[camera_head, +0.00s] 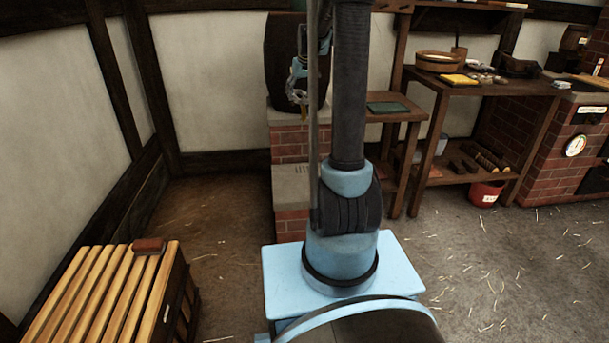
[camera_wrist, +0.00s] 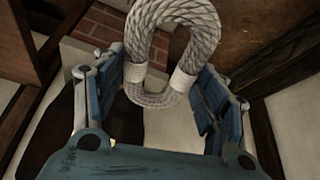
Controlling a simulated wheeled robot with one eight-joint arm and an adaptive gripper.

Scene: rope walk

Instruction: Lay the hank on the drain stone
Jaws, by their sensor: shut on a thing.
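The hank (camera_wrist: 140,60) is a loop of pale grey twisted rope with whitish bindings. In the wrist view it sits between the two blue fingers of my gripper (camera_wrist: 162,80), which is shut on it. In the head view my gripper (camera_head: 297,78) is raised in front of a dark barrel, partly behind my arm; the hank cannot be made out clearly there. A low grey stone slab on red brick (camera_head: 290,186), seemingly the drain stone, is below my gripper, partly hidden by my arm. Its top looks bare where it shows.
The dark barrel (camera_head: 281,62) stands on a higher brick-and-stone ledge (camera_head: 287,115) behind. A small wooden table with a green item (camera_head: 388,109) is to the right, beside a laden workbench (camera_head: 480,88). A slatted wooden crate (camera_head: 95,300) is at left front. Straw-strewn floor is open at right.

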